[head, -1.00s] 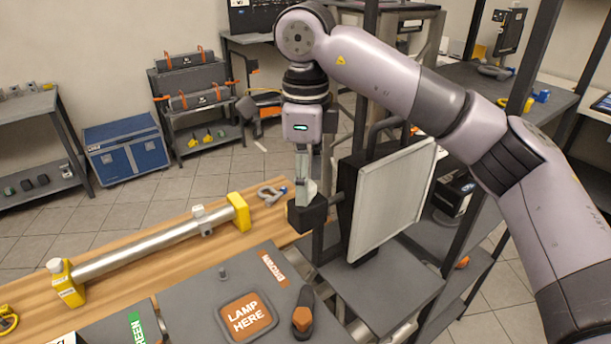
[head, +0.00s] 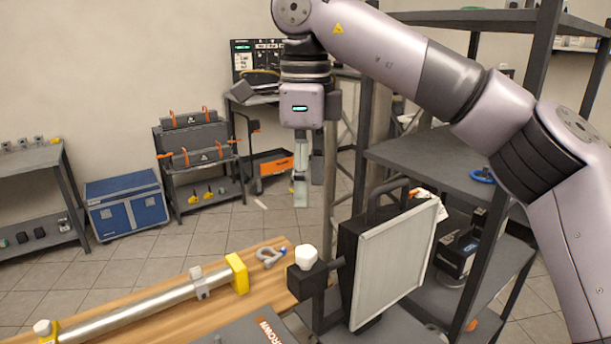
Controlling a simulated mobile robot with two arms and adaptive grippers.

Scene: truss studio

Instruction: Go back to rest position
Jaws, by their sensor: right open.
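My right gripper (head: 301,188) hangs pointing down from the arm that comes in from the right in the head view. It is open and empty. Its fingertips are above and apart from a black block with a pale knob (head: 306,257), which is joined to the back of a flat light panel (head: 394,262). My left gripper is not in view.
A wooden bench (head: 135,316) carries a silver tube with yellow end clamps (head: 150,307) and a grey shackle (head: 270,257). A dark shelf rack (head: 440,160) stands close on the right. A blue chest (head: 127,207) and a tool stand (head: 200,165) are farther back. Floor between is clear.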

